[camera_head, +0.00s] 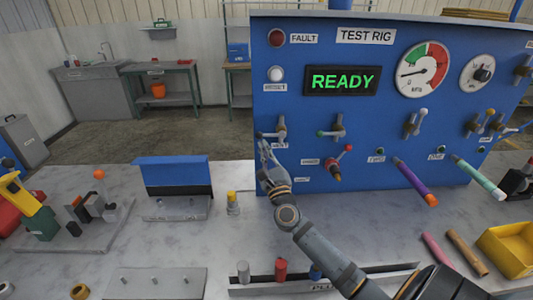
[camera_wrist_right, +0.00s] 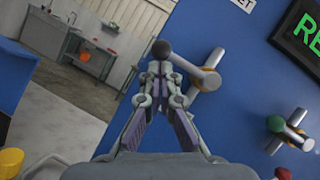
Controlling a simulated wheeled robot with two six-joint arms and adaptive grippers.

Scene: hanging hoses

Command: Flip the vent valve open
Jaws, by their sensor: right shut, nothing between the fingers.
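A metal lever valve (camera_head: 281,127) sits at the left edge of the blue test rig panel, just above my right gripper. In the right wrist view the valve (camera_wrist_right: 208,78) has a handle pointing left, ending in a black ball knob (camera_wrist_right: 162,48). My right gripper (camera_head: 263,148) is shut and empty. In the wrist view its fingertips (camera_wrist_right: 160,68) are right at the knob; I cannot tell whether they touch it. The small labels are too blurred to tell which valve is the vent. My left gripper is out of view.
A green-knobbed valve (camera_head: 337,129) and a red-knobbed valve (camera_head: 337,167) are close to the right. A purple hose (camera_head: 413,181) and a pale green hose (camera_head: 477,176) hang from the panel. The READY display (camera_head: 342,80) is lit. A yellow bin (camera_head: 510,250) stands at right.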

